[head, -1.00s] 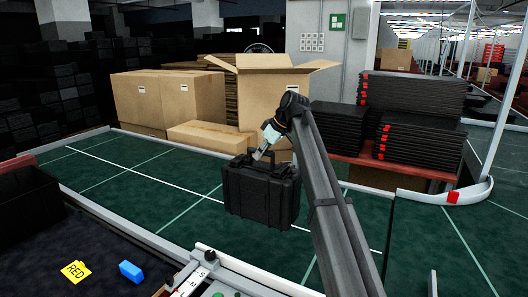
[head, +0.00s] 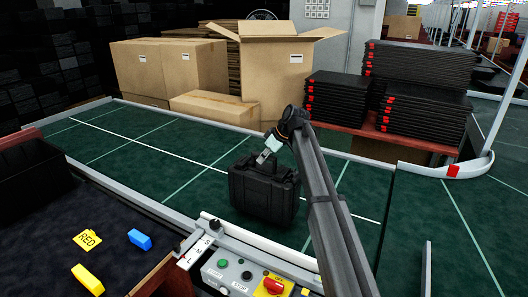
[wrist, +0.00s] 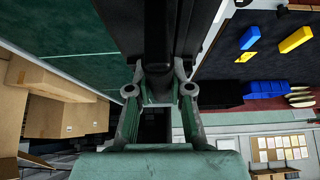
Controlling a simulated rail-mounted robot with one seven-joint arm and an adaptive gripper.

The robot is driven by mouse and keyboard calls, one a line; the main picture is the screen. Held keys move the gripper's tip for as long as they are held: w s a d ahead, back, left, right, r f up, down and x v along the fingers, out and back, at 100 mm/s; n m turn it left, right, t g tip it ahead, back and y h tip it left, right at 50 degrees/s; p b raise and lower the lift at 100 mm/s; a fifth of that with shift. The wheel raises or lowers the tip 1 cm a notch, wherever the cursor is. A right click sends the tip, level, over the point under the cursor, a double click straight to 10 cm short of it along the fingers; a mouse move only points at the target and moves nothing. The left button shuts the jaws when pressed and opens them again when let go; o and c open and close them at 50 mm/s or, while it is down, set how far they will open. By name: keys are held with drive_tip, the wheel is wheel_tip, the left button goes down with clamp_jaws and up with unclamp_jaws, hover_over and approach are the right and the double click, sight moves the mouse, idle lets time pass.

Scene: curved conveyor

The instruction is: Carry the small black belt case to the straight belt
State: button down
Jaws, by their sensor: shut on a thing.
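The small black belt case (head: 264,194) is a dark hard case with a top handle, upright over the green straight belt (head: 190,182). My gripper (head: 268,155) is shut on the case at its top handle. In the wrist view the gripper fingers (wrist: 160,92) close around a dark part of the case (wrist: 155,30). I cannot tell whether the case's underside touches the belt or hangs just above it. The lower edge of the case is near the belt's front rail.
Cardboard boxes (head: 278,84) stand behind the belt. Stacked black trays (head: 420,95) sit on a red table at the right. A control panel (head: 245,275) with buttons and a red switch is in front. A dark bin (head: 35,185) is at the left. The belt left of the case is clear.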

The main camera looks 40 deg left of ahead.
drive_tip(key=shift+f, duration=1.4)
drive_tip(key=c, duration=1.1)
unclamp_jaws()
drive_tip(key=shift+f, duration=0.1)
drive_tip(key=shift+o, duration=0.2)
drive_tip(key=shift+r, duration=0.2)
drive_tip(key=b+v, duration=0.2)
drive_tip(key=v, duration=1)
drive_tip(key=shift+f, duration=0.1)
